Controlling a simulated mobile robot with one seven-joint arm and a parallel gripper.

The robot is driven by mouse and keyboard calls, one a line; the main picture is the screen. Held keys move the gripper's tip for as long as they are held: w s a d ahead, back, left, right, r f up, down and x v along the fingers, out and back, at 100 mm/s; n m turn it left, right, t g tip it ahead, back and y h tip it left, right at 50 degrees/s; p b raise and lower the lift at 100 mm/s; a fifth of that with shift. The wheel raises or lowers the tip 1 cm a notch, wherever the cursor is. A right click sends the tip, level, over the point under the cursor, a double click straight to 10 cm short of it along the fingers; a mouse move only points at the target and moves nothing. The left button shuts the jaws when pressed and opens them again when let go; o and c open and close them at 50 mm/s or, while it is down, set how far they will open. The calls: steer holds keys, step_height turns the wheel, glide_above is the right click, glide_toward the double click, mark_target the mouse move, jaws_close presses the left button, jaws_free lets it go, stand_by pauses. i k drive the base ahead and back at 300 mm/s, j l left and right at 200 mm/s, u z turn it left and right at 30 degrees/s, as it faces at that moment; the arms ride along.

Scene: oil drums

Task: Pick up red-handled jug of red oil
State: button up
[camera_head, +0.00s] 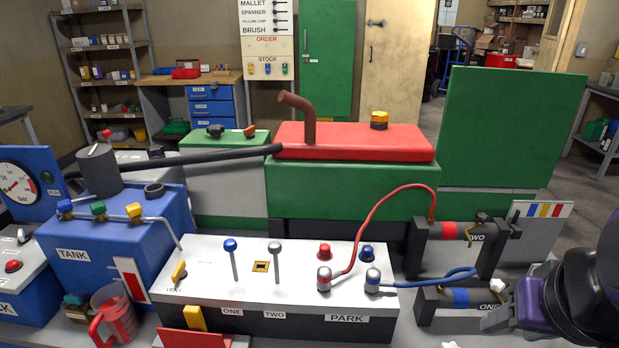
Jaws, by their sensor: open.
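The jug (118,314) stands at the lower left, in front of the blue tank. It is clear-walled, with reddish contents and a red handle (97,331) on its left side. My gripper (492,320), dark and purple, is at the lower right edge, partly out of the picture. It is open, far to the right of the jug and not touching it. I see nothing held in it.
The blue tank (75,255) with its pipe and valves stands behind the jug. A white control box (300,262) with levers and hoses fills the middle. Cylinder units ONE (440,300) and TWO (425,250) are near my gripper. A red part (192,338) lies right of the jug.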

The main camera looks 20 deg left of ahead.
mark_target(111, 304)
steer(key=u, duration=2.25)
steer(key=i+j, duration=0.7)
steer(key=i+j+z, duration=0.25)
steer(key=j+z, duration=0.3)
steer(key=i+j, duration=0.05)
steer(key=j, duration=0.05)
